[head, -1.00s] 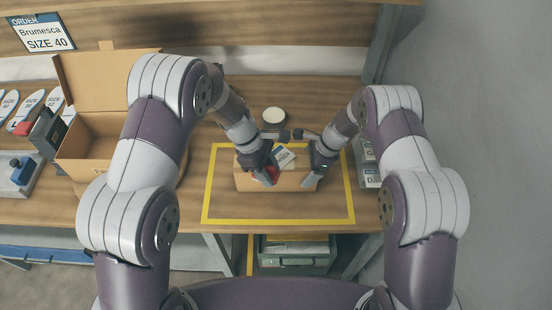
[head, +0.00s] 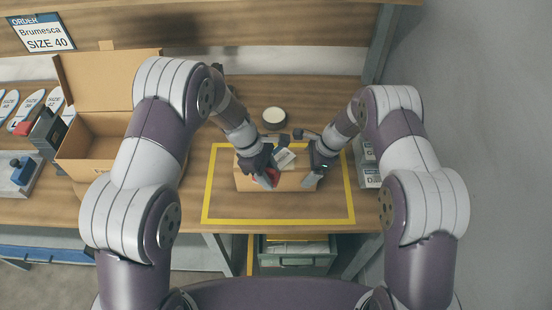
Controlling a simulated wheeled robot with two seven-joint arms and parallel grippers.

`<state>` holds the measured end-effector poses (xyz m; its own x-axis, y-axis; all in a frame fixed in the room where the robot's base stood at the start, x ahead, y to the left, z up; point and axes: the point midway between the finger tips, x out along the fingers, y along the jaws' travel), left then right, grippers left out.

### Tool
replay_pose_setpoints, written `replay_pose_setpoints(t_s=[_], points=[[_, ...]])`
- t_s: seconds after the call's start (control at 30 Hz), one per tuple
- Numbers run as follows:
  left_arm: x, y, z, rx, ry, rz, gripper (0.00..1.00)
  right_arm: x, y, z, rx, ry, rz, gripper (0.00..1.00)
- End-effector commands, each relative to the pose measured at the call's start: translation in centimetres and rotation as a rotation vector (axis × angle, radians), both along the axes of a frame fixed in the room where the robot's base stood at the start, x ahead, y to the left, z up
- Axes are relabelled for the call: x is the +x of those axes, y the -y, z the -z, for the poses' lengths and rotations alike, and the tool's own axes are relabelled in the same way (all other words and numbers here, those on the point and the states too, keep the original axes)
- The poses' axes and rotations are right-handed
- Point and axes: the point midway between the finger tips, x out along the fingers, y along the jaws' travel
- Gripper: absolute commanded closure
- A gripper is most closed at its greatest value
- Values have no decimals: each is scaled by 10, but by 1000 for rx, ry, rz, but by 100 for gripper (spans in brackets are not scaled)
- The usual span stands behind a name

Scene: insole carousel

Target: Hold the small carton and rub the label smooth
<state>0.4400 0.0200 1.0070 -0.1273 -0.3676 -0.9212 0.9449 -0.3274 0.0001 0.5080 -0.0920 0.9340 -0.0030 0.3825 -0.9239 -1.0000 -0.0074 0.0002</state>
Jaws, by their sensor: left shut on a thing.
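The small brown carton (head: 291,184) stands inside the yellow taped rectangle on the bench. A white label with a dark blue part (head: 285,158) lies on its top, towards the back. My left gripper (head: 267,179) is at the top of the carton, left of the middle and in front of the label, shut on a small red thing (head: 272,177) that is mostly hidden by the fingers. My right gripper (head: 311,181) is at the carton's right end, its pale fingers slanting down beside it. I cannot tell whether those fingers are closed on the carton.
A large open box (head: 85,150) stands to the left, with insoles (head: 28,106) beyond it. A round pale-topped item (head: 274,115) stands behind the carton. The front of the taped rectangle (head: 278,221) is clear.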

Motion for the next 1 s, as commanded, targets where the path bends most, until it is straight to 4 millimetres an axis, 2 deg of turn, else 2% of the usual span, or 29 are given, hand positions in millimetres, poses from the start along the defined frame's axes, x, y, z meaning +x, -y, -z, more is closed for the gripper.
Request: replay_pose_setpoints(t_s=[0.7, 0.87, 1.0], points=[[-36, -13, 2, 0, -1, -2, 91, 0, 0, 0, 0, 0, 0, 47], [-33, -11, 3, 0, 0, -1, 91, 0, 0, 0, 0, 0, 0, 47], [-22, -8, 5, 1, 0, 0, 91, 0, 0, 0, 0, 0, 0, 47]])
